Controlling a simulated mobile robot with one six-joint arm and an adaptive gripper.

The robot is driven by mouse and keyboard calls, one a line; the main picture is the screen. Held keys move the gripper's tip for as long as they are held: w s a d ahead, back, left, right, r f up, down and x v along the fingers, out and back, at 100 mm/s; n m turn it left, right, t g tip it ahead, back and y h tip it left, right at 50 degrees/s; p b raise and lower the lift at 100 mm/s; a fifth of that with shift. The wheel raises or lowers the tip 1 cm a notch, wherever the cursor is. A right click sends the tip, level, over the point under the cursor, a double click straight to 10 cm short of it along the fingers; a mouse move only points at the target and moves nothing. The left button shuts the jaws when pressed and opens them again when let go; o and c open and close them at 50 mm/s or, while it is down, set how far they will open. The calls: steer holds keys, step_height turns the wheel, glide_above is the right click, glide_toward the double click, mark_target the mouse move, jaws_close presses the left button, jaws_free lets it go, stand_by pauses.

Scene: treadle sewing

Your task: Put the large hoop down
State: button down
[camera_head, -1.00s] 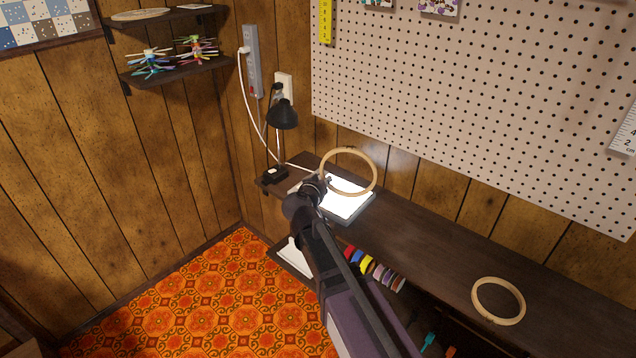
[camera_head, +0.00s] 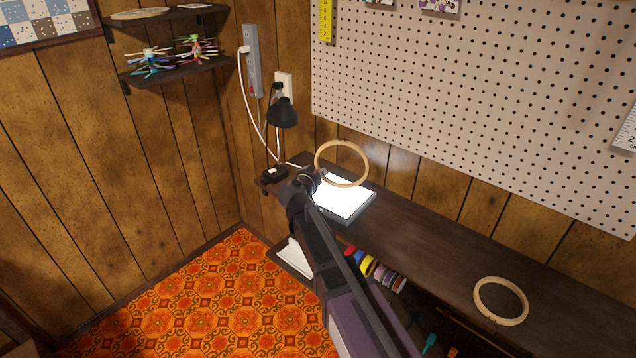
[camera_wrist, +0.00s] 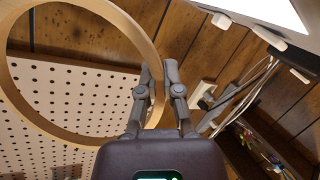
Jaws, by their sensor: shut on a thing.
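The large hoop is a pale wooden ring (camera_head: 366,165), held up and tilted over the back left of the dark bench, above the lit white pad. My gripper (camera_head: 312,181) is shut on its rim at the hoop's lower left in the head view. In the wrist view the hoop (camera_wrist: 10,88) fills the left side, and my gripper's fingers (camera_wrist: 160,88) close at its right edge.
A second wooden hoop (camera_head: 478,299) lies on the bench (camera_head: 420,241) at the right. The glowing white pad (camera_head: 340,199) lies below the held hoop. A black lamp (camera_head: 282,112) stands left of it. Bench between pad and second hoop is clear. Pegboard (camera_head: 470,90) hangs behind.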

steer(key=shift+f+b, duration=1.15)
steer(key=shift+f, duration=0.3)
steer(key=shift+f, duration=0.15)
steer(key=c, duration=0.8)
jaws_free()
steer(key=shift+r, duration=0.3)
steer(key=p+v, duration=0.3)
steer(key=v, duration=0.9)
